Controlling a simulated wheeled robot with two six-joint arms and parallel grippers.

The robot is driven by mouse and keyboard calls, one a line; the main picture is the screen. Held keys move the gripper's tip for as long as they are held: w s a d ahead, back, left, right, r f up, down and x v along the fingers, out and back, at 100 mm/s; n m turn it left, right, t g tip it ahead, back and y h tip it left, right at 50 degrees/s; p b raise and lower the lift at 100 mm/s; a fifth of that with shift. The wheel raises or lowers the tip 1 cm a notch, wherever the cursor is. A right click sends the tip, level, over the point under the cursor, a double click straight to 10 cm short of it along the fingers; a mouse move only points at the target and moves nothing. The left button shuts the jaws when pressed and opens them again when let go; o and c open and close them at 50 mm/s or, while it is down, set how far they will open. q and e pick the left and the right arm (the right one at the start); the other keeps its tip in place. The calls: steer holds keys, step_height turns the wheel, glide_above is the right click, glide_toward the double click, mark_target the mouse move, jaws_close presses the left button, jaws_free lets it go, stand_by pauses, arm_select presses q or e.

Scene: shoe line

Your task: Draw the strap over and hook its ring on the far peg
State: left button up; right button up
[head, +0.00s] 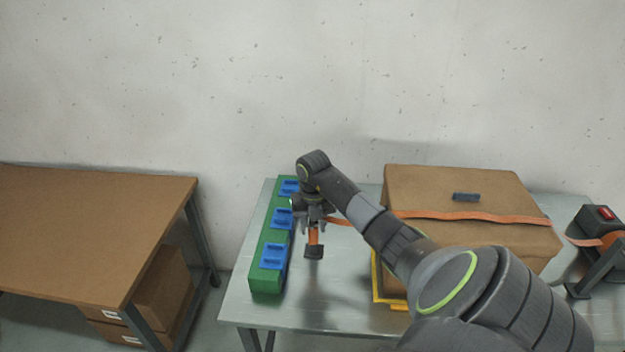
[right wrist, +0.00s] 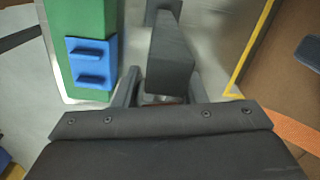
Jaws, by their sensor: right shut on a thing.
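The orange strap (head: 470,215) leaves the reel at the right, crosses the top of the brown box and runs left to my right gripper (head: 314,222). The gripper points down beside the green block and is shut on the strap's end. Its fingers show in the right wrist view (right wrist: 158,92). Below it in the head view an orange upright piece meets a dark block (head: 314,252); a dark tapering post (right wrist: 170,60) shows beyond the fingers in the wrist view. I cannot make out the ring, or whether it is around or beside this post. My left gripper is not in view.
The green block (head: 265,286) with blue brackets (head: 272,256) lies close left of the gripper. The brown box (head: 455,185), with a dark handle on top, sits on a yellow-edged base (head: 389,299). The strap reel (head: 608,240) stands at right. A brown table (head: 90,215) is at left.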

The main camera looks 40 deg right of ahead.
steer(key=o, duration=1.1)
step_height(320, 180, up, 9)
steer(key=shift+f+b, duration=0.15)
steer(key=shift+b, duration=0.95)
steer(key=shift+r+p, duration=4.25)
steer(key=shift+r, duration=0.1)
steer(key=shift+a, duration=0.1)
